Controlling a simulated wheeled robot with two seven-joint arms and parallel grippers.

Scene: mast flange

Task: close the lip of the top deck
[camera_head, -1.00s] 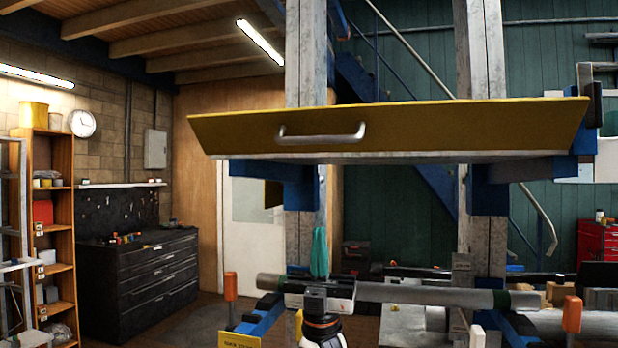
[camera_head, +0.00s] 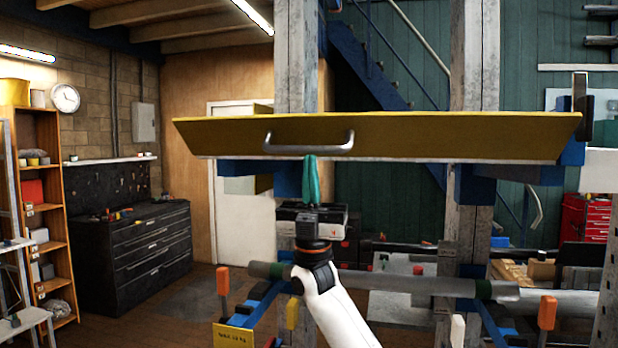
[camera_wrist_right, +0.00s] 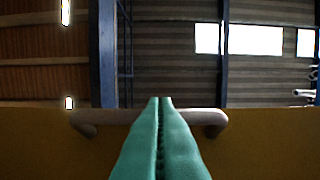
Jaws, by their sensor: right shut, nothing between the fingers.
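The top deck's lip (camera_head: 440,135) is a long yellow panel across the head view, tilted outward with its face toward me. A silver bar handle (camera_head: 308,148) is fixed on its left half. My right gripper (camera_head: 310,158) points upward, its green fingers closed together with nothing between them, the tips just below or at the handle in the picture. In the right wrist view the shut fingers (camera_wrist_right: 160,100) overlap the middle of the handle (camera_wrist_right: 90,117) in front of the yellow lip (camera_wrist_right: 270,145). I cannot tell whether they touch. My left gripper is not in view.
Grey-white posts (camera_head: 475,60) and blue brackets (camera_head: 470,185) carry the deck. A dark latch-like part (camera_head: 582,110) stands at the lip's right end. Below are a grey roller bar (camera_head: 400,281) and orange-topped posts (camera_head: 223,280). A black drawer cabinet (camera_head: 135,255) stands at left.

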